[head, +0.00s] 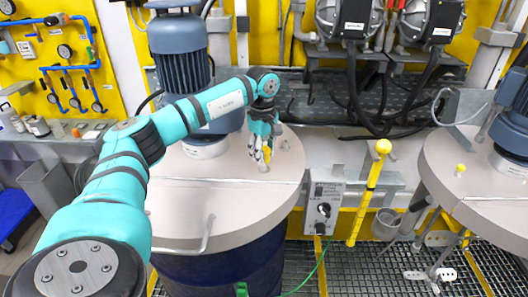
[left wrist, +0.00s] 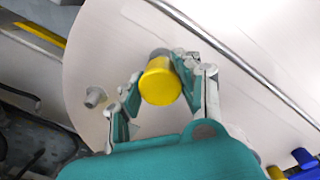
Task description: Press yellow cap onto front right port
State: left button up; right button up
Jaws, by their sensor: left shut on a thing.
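My left gripper (head: 264,152) is over the right part of the beige lid (head: 180,210) of the near drum. Its fingers (left wrist: 160,98) are shut around a yellow cap (left wrist: 160,83), which also shows small below the fingertips in the head view (head: 264,168). A grey edge shows just behind the cap in the left wrist view; whether the cap touches or sits on a port there I cannot tell. A bare grey port stub (left wrist: 95,97) stands on the lid, left of the fingers in that view. My right gripper is not in view.
A blue motor (head: 182,60) stands on the lid behind my arm. A control box (head: 325,205) and a yellow lever (head: 370,190) stand to the right. A second drum (head: 480,190) carries another yellow cap (head: 460,170).

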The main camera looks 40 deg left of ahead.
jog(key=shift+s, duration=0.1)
pick_arm(q)
jog(key=shift+f, duration=0.3)
jog(key=shift+f+b, duration=0.4)
jog(key=shift+f, duration=0.45)
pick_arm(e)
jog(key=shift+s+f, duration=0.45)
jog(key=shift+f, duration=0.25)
pick_arm(q)
jog(key=shift+s+f+b, duration=0.1)
jog(key=shift+f+b, duration=0.55)
jog(key=shift+f, duration=0.05)
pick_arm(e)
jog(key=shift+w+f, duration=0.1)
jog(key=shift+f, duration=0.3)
pick_arm(q)
jog(key=shift+c, duration=0.3)
jog(key=shift+d+f, duration=0.1)
jog(key=shift+f, duration=0.05)
jog(key=shift+c, duration=0.9)
jog(key=shift+s, duration=0.1)
